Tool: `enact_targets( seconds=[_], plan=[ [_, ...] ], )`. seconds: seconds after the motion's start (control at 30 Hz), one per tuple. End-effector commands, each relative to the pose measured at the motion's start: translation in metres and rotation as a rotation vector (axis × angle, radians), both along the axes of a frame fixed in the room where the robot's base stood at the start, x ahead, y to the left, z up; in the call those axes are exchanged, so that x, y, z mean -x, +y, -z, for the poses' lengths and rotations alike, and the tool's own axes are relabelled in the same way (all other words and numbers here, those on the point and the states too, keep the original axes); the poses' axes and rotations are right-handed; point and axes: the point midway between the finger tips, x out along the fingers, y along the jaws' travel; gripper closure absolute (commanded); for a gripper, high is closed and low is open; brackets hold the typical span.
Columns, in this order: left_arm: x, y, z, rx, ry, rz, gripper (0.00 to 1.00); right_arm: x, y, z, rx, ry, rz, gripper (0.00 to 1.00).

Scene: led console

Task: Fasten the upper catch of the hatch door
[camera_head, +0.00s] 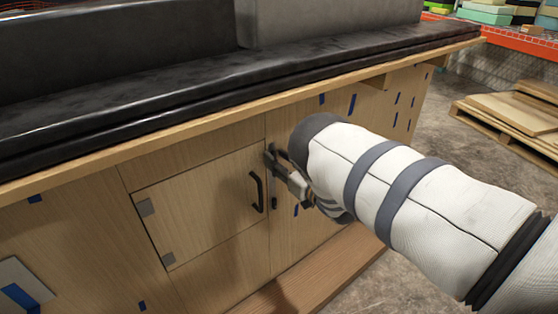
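The hatch door (205,205) is a square wooden panel in the console front and looks closed, lying about flush. It has two grey hinges on its left side and a black handle (257,192) near its right edge. My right gripper (277,160) is at the door's upper right edge, above and right of the handle, where the upper catch would sit. The catch cannot be told apart from the dark gripper parts there. My white arm sleeve hides part of the gripper, so its opening is unclear. My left gripper is out of view.
A black padded ledge (230,90) with a wooden edge overhangs the door. A wooden step (315,275) runs along the base at the lower right. Wooden pallets (515,115) lie on the concrete floor at the far right. Blue tape pieces dot the panels.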

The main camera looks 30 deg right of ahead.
Motion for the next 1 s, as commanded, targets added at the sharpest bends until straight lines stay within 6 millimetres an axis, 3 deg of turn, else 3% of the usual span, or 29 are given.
enact_targets(
  seconds=[0.03, 0.17, 0.57, 1.0],
  plan=[
    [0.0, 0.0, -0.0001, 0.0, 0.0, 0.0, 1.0, 0.0001, 0.0, -0.0001, 0.0, 0.0, 0.0, 0.74],
    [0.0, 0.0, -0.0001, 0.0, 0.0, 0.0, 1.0, 0.0004, 0.0, 0.0001, 0.0, 0.0, 0.0, 1.0],
    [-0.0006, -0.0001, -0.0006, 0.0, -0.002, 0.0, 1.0, 0.0007, 0.0008, 0.0004, 0.035, -0.001, 0.0, 1.0],
    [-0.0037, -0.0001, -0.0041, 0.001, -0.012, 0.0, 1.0, 0.0013, 0.0068, 0.0017, 0.361, -0.02, 0.0, 1.0]
  ],
)
